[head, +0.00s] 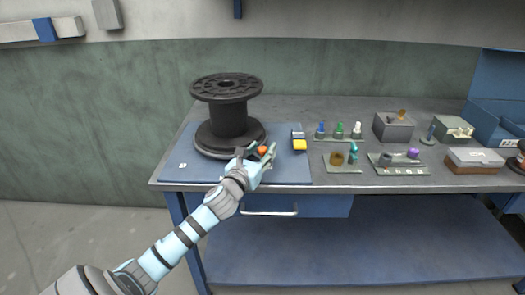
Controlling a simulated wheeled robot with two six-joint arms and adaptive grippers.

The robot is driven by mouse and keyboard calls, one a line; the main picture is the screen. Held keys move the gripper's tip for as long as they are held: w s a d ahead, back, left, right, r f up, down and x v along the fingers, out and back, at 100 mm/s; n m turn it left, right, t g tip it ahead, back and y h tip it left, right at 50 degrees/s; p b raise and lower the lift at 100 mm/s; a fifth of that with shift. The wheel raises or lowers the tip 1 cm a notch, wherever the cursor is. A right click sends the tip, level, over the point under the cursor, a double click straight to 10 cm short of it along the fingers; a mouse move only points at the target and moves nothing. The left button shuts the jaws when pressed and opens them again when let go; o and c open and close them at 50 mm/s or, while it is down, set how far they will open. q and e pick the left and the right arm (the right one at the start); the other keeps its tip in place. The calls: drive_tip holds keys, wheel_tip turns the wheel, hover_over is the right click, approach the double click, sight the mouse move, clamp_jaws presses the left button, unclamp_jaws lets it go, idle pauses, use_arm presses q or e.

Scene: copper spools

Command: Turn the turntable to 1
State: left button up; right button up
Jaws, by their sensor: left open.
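A large black spool (227,114) stands upright on the left part of the workbench, over a blue mat (292,172). Its wide lower disc (207,143) rests at mat level; whether a separate turntable lies under it I cannot tell. A small orange knob (262,150) shows at the right front edge of that disc. My left gripper (264,157) reaches in from the lower left, open, with its fingers at the orange knob; whether they touch it I cannot tell. A small white label (182,164) lies on the mat at the left, its marking too small to read. My right gripper is out of view.
A yellow block (299,146) sits right of the gripper. Several small pegs stand on a plate (338,138) further right. Boxes (394,126) (474,160) and a tray (398,164) fill the right of the bench. The mat's front right is clear.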

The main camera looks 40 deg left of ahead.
use_arm(q)
drive_tip(key=shift+w+a, duration=0.2)
drive_tip(key=shift+w, duration=0.35)
drive_tip(key=shift+c, duration=0.4)
clamp_jaws()
drive_tip(key=shift+s, duration=0.1)
